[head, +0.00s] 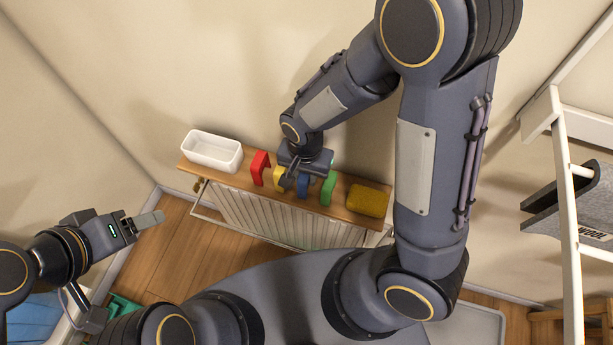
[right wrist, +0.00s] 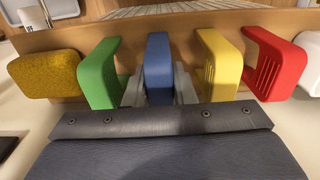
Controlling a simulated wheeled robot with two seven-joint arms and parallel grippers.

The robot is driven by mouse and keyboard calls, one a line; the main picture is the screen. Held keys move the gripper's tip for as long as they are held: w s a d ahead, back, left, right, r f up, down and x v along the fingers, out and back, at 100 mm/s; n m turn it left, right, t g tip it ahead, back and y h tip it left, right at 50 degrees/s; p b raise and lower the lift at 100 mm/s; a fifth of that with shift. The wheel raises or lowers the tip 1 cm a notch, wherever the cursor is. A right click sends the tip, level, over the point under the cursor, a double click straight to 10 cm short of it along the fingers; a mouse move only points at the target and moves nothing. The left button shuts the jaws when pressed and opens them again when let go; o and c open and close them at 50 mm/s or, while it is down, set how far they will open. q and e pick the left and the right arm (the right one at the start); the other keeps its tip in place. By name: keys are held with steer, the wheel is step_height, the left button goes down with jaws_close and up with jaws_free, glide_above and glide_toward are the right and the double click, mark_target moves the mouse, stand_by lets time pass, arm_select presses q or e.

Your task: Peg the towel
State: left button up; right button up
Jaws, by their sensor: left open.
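Coloured clip-like pegs stand in a row on the wooden shelf (head: 233,181): red (head: 260,167), yellow (head: 279,178), blue (head: 304,187) and green (head: 328,188). My right gripper (head: 303,180) is down at the row. In the right wrist view its fingers (right wrist: 160,88) stand on either side of the blue peg (right wrist: 158,58); whether they press on it cannot be told. My left gripper (head: 149,220) is open and empty, over the floor at the left. I cannot identify a towel with certainty; a dark and grey folded item (head: 580,205) hangs at the white rack.
A white tub (head: 212,151) stands at the shelf's left end and a mustard sponge-like block (head: 367,201) at its right. A white radiator (head: 290,226) is below. The white ladder-like rack (head: 567,200) stands at right. Bare floor (head: 180,256) shows at left.

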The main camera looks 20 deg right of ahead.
steer(key=shift+c, duration=1.3)
step_height(320, 180, up, 7)
steer(key=p, duration=0.6)
steer(key=shift+r, duration=0.1)
